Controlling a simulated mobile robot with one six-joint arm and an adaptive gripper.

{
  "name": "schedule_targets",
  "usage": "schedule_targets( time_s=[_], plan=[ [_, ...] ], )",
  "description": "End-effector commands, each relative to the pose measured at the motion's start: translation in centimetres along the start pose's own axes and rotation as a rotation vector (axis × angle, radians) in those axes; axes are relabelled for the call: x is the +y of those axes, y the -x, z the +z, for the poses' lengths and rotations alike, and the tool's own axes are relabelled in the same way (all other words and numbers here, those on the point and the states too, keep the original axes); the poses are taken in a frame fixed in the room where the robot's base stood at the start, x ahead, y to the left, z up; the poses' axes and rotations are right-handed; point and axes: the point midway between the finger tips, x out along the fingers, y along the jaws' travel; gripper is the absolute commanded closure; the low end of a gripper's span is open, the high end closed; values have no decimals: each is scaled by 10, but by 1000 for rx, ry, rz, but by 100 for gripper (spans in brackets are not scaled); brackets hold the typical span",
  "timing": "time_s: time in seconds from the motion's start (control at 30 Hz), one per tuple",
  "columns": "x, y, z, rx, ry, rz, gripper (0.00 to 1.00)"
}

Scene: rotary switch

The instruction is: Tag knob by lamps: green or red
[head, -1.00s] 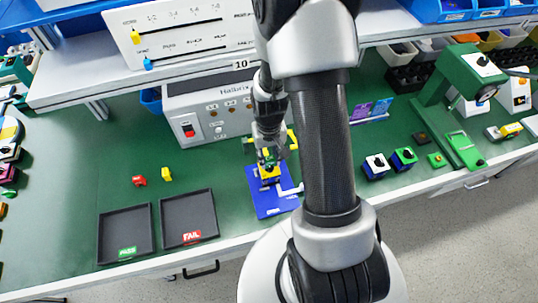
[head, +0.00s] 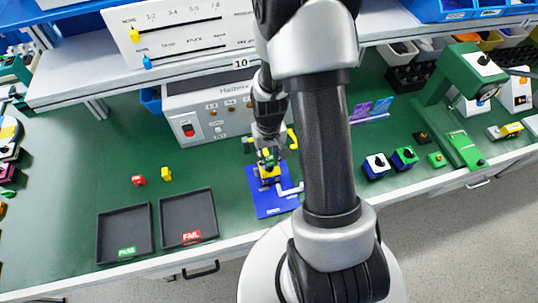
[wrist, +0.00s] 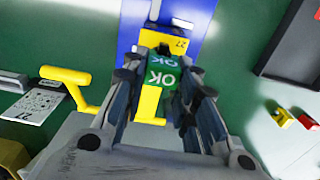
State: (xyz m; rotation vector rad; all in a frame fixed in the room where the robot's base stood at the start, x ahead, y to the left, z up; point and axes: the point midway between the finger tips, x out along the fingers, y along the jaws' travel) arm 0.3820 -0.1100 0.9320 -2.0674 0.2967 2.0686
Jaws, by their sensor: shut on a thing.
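My gripper (wrist: 160,82) is shut on a green tag (wrist: 162,79) with white "OK" letters, seen in the wrist view. In the head view my gripper (head: 268,157) is over the yellow rotary switch (head: 268,174) on the blue fixture plate (head: 262,200). The grey test box (head: 215,128) behind carries small lamps (head: 214,113); I cannot tell which is lit.
Two black trays stand at front left, marked PASS (head: 126,229) and FAIL (head: 188,215). A small red piece (head: 138,181) and a yellow piece (head: 166,174) lie behind them. Several switches (head: 376,166) stand on the right. A shelf (head: 120,72) overhangs the back.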

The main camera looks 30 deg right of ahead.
Motion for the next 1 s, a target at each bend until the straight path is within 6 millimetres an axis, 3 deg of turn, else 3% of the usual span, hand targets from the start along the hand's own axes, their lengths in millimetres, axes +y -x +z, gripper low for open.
schedule_targets(
  time_s=[0.73, 0.77, 1.0],
  plan=[
    [0, -20, 0, 0, 0, 0, 86],
    [0, -20, 0, 0, 0, 0, 73],
    [0, -19, 0, 0, 0, 0, 57]
  ],
)
